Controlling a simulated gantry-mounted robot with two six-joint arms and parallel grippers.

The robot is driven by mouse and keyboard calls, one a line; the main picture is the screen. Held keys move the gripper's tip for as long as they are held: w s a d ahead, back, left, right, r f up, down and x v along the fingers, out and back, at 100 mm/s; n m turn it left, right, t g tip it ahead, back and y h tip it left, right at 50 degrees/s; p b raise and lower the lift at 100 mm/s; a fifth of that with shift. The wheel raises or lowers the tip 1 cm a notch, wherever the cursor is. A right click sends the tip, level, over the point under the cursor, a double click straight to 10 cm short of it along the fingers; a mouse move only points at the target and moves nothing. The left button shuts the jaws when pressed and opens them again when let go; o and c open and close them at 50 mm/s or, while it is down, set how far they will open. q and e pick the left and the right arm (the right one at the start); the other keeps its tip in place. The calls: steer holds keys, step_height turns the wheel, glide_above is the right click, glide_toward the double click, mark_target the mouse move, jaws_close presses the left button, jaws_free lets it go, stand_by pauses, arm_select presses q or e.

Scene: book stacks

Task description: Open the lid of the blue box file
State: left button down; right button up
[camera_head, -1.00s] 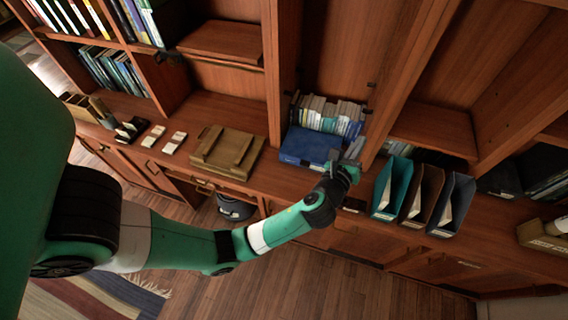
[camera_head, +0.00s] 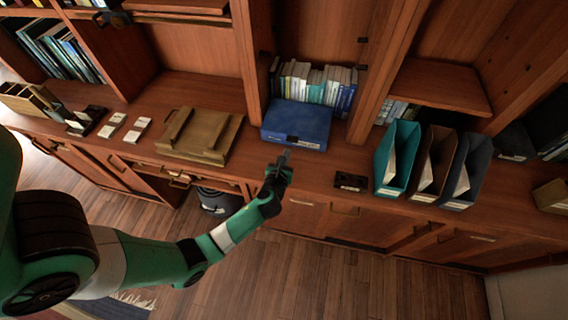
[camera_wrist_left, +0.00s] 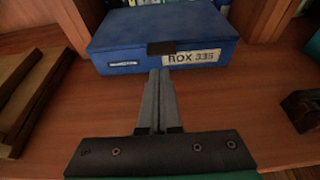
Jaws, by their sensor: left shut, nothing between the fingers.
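The blue box file (camera_head: 298,122) lies flat on the wooden counter in front of a row of books, with its lid closed. In the left wrist view the box file (camera_wrist_left: 160,28) shows a dark latch (camera_wrist_left: 161,48) at its front edge, beside a white label and a small label. My left gripper (camera_head: 285,155) is shut and empty in front of the box. Its fingers (camera_wrist_left: 157,80) point at the front face just below the latch; I cannot tell whether they touch it. My right gripper is not in view.
A wooden tray (camera_head: 198,138) lies left of the box. A small dark item (camera_head: 350,181) and upright teal (camera_head: 397,158), brown and grey holders stand to the right. Books (camera_head: 318,85) fill the niche behind. The counter just before the box is clear.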

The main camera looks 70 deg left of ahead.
arm_select(q)
steer(key=b+x, duration=0.1)
steer(key=x, duration=0.2)
steer(key=shift+f, duration=0.15)
steer(key=shift+w+a, duration=0.25)
steer(key=shift+a, duration=0.15)
